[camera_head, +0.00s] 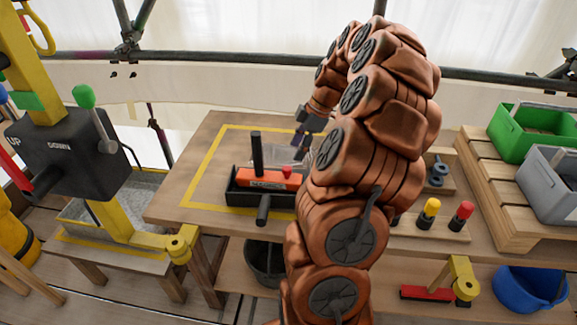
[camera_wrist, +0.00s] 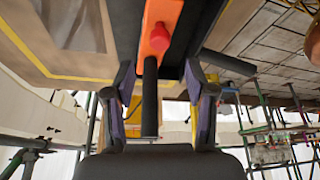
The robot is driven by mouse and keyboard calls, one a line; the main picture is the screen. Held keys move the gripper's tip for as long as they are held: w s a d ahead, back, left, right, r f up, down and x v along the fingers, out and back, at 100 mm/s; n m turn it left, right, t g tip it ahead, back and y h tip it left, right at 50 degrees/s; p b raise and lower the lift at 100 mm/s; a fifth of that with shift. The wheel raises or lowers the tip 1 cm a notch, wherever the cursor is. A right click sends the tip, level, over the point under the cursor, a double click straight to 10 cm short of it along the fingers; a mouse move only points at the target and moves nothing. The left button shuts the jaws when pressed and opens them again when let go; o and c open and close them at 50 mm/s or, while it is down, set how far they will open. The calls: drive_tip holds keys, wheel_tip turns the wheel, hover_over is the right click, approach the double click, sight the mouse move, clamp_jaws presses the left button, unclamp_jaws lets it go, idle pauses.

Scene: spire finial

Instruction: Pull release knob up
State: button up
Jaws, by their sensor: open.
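A black tray-like fixture (camera_head: 236,198) with an orange labelled block (camera_head: 262,179) sits on the wooden table. My gripper (camera_head: 301,146) also shows at the fixture's right end, partly behind my arm.
A black box with a green-knobbed lever (camera_head: 84,96) stands at left. Yellow and red pegs (camera_head: 431,208) stand on the table at right. Green (camera_head: 535,130) and grey bins are farther right. My arm hides part of the table.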

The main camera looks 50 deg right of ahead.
sight(287, 167)
drive_tip(key=shift+p+x, duration=0.9)
drive_tip(key=shift+x, duration=2.85)
drive_tip(key=shift+c, duration=0.3)
clamp_jaws()
